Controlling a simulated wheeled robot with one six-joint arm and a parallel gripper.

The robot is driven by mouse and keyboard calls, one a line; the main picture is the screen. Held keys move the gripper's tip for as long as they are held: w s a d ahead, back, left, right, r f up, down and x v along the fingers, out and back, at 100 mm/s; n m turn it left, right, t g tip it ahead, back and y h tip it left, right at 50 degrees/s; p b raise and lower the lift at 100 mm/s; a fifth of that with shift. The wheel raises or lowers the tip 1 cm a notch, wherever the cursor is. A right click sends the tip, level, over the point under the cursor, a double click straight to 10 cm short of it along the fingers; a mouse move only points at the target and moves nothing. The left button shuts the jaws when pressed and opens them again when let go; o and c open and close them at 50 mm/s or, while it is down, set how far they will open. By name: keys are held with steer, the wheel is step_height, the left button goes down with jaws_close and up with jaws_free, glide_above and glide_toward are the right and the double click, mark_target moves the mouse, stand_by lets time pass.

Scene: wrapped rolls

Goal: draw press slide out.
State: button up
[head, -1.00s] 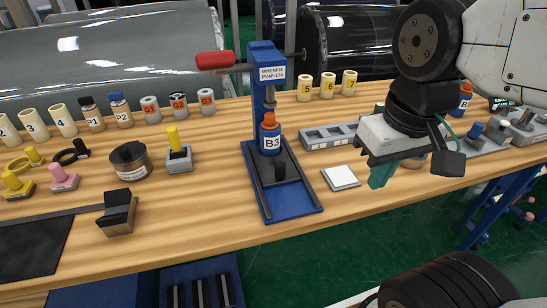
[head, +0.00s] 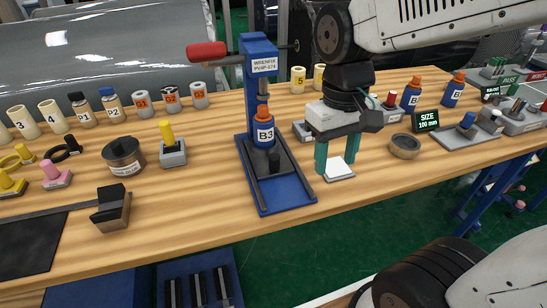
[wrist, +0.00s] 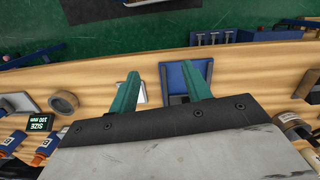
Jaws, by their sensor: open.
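The blue press (head: 259,95) stands mid-bench with a red handle (head: 207,52) on its upper left. Its dark slide (head: 287,161) sits in the blue base, with a short black knob (head: 275,161) at the front. A blue bottle labelled B3 (head: 263,130) with an orange cap stands upright on the slide under the ram. My gripper (head: 337,165) is open and empty, its teal fingers pointing down just right of the press, above a white square pad (head: 339,168). In the wrist view, the right finger overlaps the blue press base (wrist: 168,87); touching cannot be judged.
A yellow-knobbed grey block (head: 173,156) and a round dark tin (head: 123,157) stand left of the press. A brown ring (head: 405,146) and a size display (head: 427,121) lie right of my gripper.

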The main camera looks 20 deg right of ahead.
glide_above(275, 156)
steer(key=s, duration=0.4)
step_height(275, 156, down, 7)
steer(key=w, duration=0.4)
steer(key=shift+r+n+t, duration=0.1)
steer(key=shift+n+t, duration=0.3)
step_height(275, 156, down, 8)
steer(key=shift+r, duration=0.2)
